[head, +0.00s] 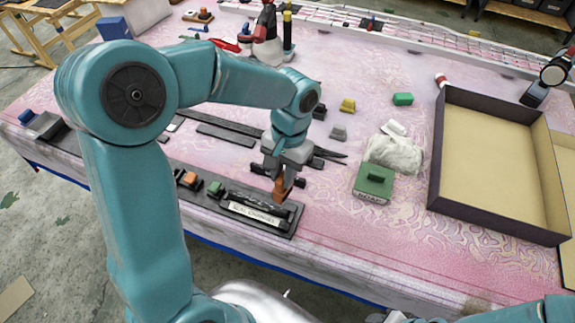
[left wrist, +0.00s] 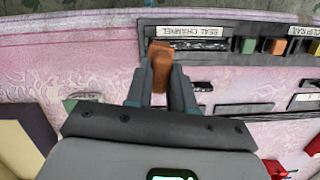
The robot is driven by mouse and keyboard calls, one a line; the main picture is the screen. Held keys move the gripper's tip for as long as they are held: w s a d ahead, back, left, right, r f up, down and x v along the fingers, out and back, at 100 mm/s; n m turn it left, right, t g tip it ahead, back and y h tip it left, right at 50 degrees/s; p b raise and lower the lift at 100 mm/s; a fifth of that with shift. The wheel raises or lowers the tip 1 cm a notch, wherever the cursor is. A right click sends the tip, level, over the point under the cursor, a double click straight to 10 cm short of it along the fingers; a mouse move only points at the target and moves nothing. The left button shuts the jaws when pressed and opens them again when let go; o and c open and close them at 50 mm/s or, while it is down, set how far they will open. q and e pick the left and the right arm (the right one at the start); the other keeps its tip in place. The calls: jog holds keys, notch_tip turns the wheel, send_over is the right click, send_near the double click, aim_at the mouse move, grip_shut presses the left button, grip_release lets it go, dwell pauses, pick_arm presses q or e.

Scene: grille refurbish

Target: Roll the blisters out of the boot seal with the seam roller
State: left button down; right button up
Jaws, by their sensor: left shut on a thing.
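My left gripper (head: 286,184) reaches down at the near edge of the table. It is shut on an orange-brown block-like piece, taken to be the seam roller (head: 280,192); the roller (left wrist: 160,56) also shows between the two fingers (left wrist: 160,88) in the left wrist view. Its lower end is at the right end of the tray labelled seal channel (head: 250,213). A dark strip, probably the boot seal (head: 262,200), lies in that tray, and it shows in the left wrist view (left wrist: 200,45). I cannot make out blisters, or whether the roller touches the strip. My right gripper is out of view.
A large open box (head: 490,165) stands farther right. Dark strips (head: 225,136) lie behind the tray. Small colored blocks sit along the rail to its left.

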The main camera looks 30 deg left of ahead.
pick_arm(q)
jog(key=shift+d+f, duration=0.1)
jog(key=shift+f, duration=0.2)
notch_tip(320, 180, down, 5)
jog(key=b, duration=0.4)
jog(key=shift+s+f+b, duration=0.1)
jog(key=shift+s+b, duration=0.05)
jog(key=shift+b, duration=0.15)
jog(key=shift+r, duration=0.25)
jog(key=shift+s, duration=0.1)
jog(key=shift+f, duration=0.25)
jog(key=shift+f, duration=0.15)
